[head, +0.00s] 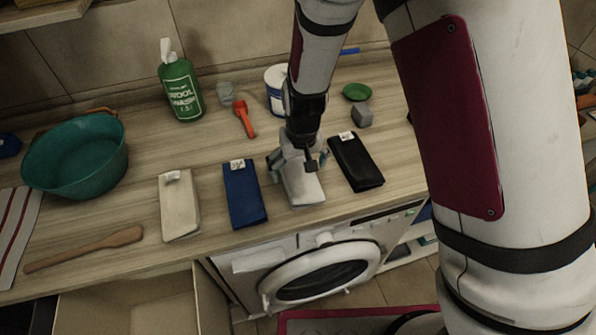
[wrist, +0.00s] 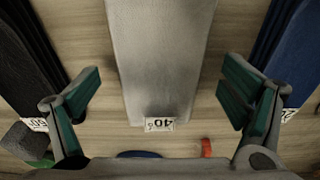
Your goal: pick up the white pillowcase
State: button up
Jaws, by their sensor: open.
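A folded white cloth (head: 303,188), which looks like the white pillowcase, lies on the wooden counter between a blue and a black folded cloth. My gripper (head: 298,162) is above its back end and hides part of it in the head view. In the wrist view the white cloth (wrist: 160,55) runs between my spread fingers (wrist: 160,100), with a "40°" label at its near end. The fingers are open and apart from it on both sides. A cream folded cloth (head: 180,207) lies farther left.
The blue cloth (head: 244,196) and black cloth (head: 356,163) flank the white one closely. Behind stand a white tub (head: 276,92), a red scoop (head: 244,119), a green bottle (head: 181,90) and a grey block (head: 362,116). A teal basin (head: 75,158) stands left. A washing machine (head: 322,272) is below.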

jog(key=shift+w+f, duration=0.1)
jog(key=shift+f, duration=0.45)
jog(key=c, duration=1.4)
jog(key=shift+r, duration=0.2)
jog(key=shift+c, duration=0.2)
